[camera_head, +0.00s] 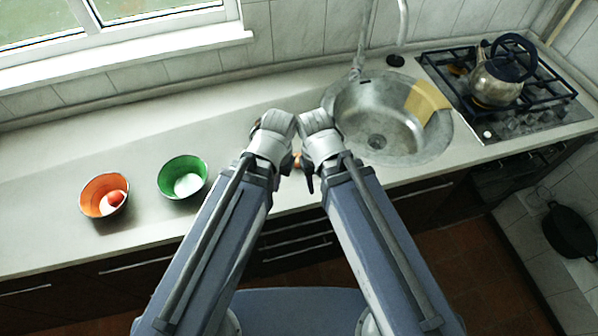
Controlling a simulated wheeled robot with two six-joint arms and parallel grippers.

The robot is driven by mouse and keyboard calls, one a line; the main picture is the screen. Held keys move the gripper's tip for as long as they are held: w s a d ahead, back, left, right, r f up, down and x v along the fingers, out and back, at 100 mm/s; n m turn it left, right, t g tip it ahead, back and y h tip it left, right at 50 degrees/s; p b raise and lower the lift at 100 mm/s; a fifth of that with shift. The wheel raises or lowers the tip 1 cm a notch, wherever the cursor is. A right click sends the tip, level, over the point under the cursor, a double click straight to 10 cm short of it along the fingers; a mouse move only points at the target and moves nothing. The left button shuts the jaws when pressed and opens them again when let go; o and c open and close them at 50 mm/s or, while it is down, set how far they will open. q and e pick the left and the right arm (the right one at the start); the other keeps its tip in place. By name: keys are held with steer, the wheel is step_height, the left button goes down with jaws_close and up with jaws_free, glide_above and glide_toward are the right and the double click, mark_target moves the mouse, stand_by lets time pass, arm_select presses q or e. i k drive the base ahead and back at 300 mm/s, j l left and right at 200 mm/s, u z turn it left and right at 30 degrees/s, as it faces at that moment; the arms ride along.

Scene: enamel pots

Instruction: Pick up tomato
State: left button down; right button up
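A small red round thing that looks like the tomato (116,198) lies inside the orange bowl (91,190) on the left of the counter. My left gripper (273,127) and my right gripper (316,124) are close together over the middle of the counter, well to the right of the bowl. Their fingers are mostly hidden by the wrists, so I cannot tell whether they are open or shut. A small orange-brown patch (297,160) shows between the two wrists; it is mostly hidden and I cannot tell what it is.
A round sink (350,110) with a yellow cloth (424,100) lies to the right. A kettle (497,80) stands on the gas hob (530,112). The counter (60,150) behind the bowls is clear.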

mark_target(297, 166)
steer(key=k+u, duration=0.2)
steer(key=k, duration=0.2)
steer(key=u, duration=1.4)
steer(key=k+l, duration=0.1)
steer(key=l, duration=0.35)
steer(key=k+l, duration=0.1)
steer(key=l, duration=0.8)
steer(key=k+l, duration=0.15)
steer(key=l, duration=0.3)
